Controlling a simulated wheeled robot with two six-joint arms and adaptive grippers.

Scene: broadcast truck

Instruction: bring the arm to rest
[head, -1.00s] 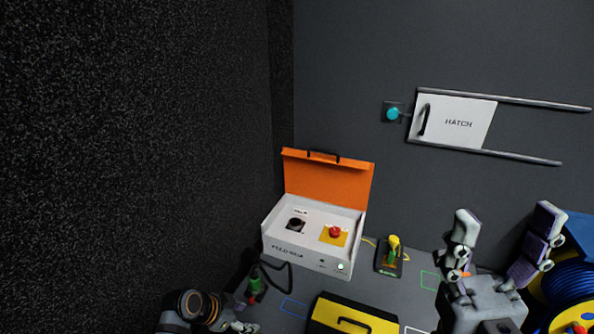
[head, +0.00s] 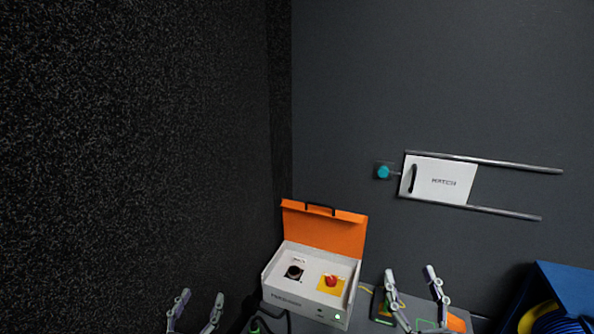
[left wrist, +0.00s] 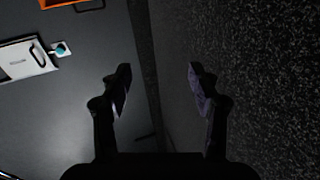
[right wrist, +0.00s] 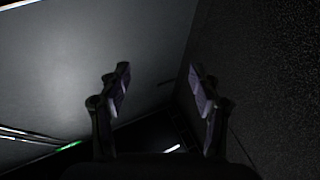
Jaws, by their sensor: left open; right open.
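My left gripper (head: 196,310) is at the bottom left of the head view, its fingers apart and nothing between them. It is left of the white case. In the left wrist view its open fingers (left wrist: 160,88) face the dark speckled wall and the grey wall. My right gripper (head: 411,280) is at the bottom right of the head view, fingers apart and empty, right of the case and in front of the bench top. In the right wrist view its open fingers (right wrist: 160,85) have only walls beyond them. Most of both arms is out of view.
A white case (head: 306,304) with a raised orange lid (head: 324,232) holds a red button (head: 332,281). A hatch (head: 441,181) on rails and a teal knob (head: 383,172) are on the grey wall. A blue reel housing (head: 572,290) stands at right. A green-lit holder (head: 382,306) is partly hidden.

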